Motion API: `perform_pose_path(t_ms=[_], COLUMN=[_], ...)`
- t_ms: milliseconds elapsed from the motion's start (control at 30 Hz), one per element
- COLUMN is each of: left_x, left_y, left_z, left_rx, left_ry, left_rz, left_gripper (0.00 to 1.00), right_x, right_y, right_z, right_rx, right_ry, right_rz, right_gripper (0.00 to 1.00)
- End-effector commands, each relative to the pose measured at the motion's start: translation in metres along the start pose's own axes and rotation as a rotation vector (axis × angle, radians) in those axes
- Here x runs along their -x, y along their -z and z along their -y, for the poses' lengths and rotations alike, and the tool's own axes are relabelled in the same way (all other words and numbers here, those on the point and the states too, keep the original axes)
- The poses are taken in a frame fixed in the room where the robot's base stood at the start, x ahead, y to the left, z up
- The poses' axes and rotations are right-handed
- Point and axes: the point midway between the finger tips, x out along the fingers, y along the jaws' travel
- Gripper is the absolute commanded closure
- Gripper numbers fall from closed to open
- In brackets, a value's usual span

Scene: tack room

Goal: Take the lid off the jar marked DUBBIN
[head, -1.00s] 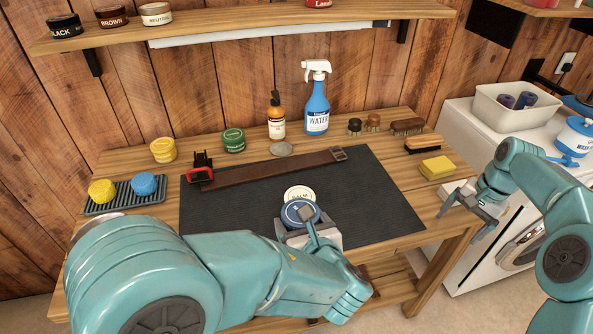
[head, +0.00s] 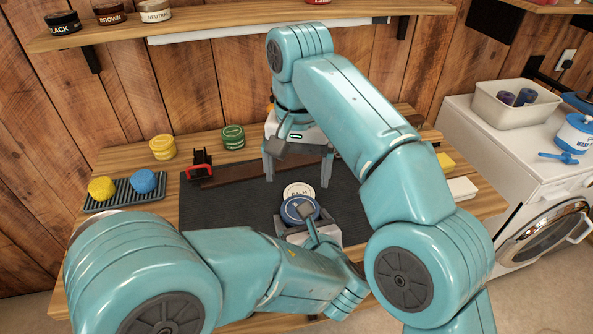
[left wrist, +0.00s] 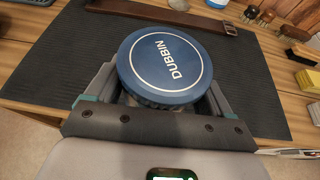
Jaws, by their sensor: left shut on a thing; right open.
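The jar marked DUBBIN shows its blue lid (left wrist: 166,65) large in the left wrist view, with the white lettering readable. In the head view the blue lid (head: 299,209) is near the front of the dark mat. My left gripper (head: 308,228) is shut on the jar, its fingers on either side below the lid. The lid sits on the jar; the jar body is mostly hidden. My right gripper (head: 298,178) is open and empty, fingers pointing down over the mat behind the jar.
A brown strap (head: 235,174) lies along the back of the dark mat (head: 225,209). A green tin (head: 233,137) and a yellow tin (head: 163,147) stand at the back left. Yellow and blue sponges rest on a ridged tray (head: 122,194). My right arm hides the table's right part.

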Motion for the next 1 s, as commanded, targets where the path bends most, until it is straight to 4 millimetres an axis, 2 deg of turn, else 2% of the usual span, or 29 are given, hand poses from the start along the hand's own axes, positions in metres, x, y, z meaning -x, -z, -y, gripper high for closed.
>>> perform_pose_path(t_ms=[167, 600, 1000], left_x=[0.000, 0.000, 0.001], left_y=[-0.001, -0.001, -0.003], left_z=[0.000, 0.000, 0.001], left_rx=[0.001, 0.001, 0.004], left_ry=[0.000, 0.000, 0.001], left_rz=[0.002, 0.002, 0.006], left_gripper=[1.00, 1.00, 1.00], right_x=[-0.009, -0.070, -0.080], right_y=[-0.002, -0.002, -0.002], right_z=[0.002, 0.002, 0.002], right_rx=[0.005, 0.004, 0.003], right_ry=[-0.005, -0.003, -0.002], right_rz=[0.000, -0.002, -0.003], right_gripper=[0.10, 0.10, 0.10])
